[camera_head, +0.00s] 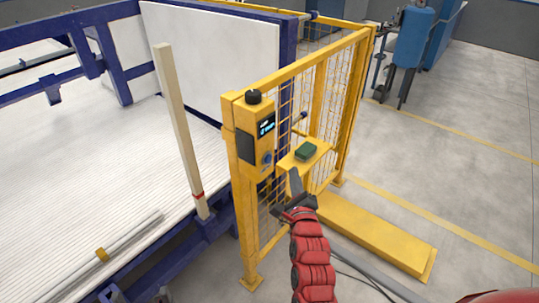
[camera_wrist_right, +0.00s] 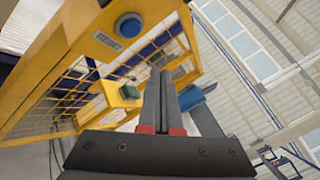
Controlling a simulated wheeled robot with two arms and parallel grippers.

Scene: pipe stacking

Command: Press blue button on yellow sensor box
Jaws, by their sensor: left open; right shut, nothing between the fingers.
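The yellow sensor box (camera_head: 248,128) is fixed on a yellow post and has a lit display, a black knob on top and a blue button (camera_head: 267,158) low on its front. In the right wrist view the blue button (camera_wrist_right: 128,26) is at the top, above a RESET label. My right gripper (camera_head: 293,176) is shut and empty, to the right of and a little below the button; its fingers (camera_wrist_right: 165,80) look apart from it. At the bottom edge, small dark tips seem to be my left gripper (camera_head: 138,296), mostly cut off and apart.
A green block (camera_head: 306,150) sits on a small yellow shelf beside the box. A yellow mesh fence (camera_head: 322,100) stands behind. A wooden post (camera_head: 178,125) and a blue-framed white table (camera_head: 80,180) are at left. Grey floor is open at right.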

